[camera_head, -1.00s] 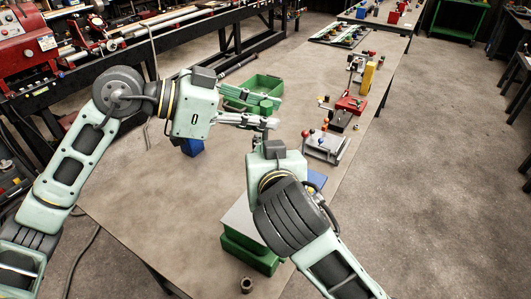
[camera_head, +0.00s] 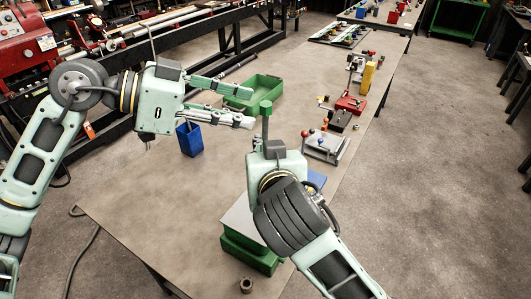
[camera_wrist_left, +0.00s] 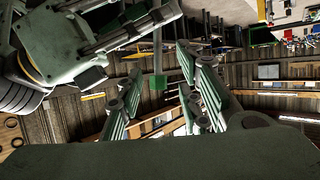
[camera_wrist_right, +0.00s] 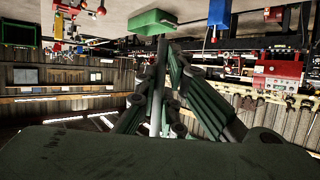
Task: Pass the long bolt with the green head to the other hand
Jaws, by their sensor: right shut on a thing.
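The long bolt stands roughly upright in the head view, its green head (camera_head: 265,107) up and its grey shaft (camera_head: 265,130) running down into my right gripper (camera_head: 265,144). The right fingers are mostly hidden behind its own body there. The right wrist view shows the pale shaft (camera_wrist_right: 156,105) between the right fingers. My left gripper (camera_head: 251,107) is open and empty, its fingers pointing right, with the tips just left of the green head. The left wrist view shows the green head (camera_wrist_left: 158,82) beyond and between the open left fingers, apart from them.
A blue bin (camera_head: 190,140) stands below the left gripper and a green tray (camera_head: 268,88) lies behind it. Fixtures (camera_head: 325,147) line the table's right side. A green box (camera_head: 250,252) is near the front. The left middle of the table is clear.

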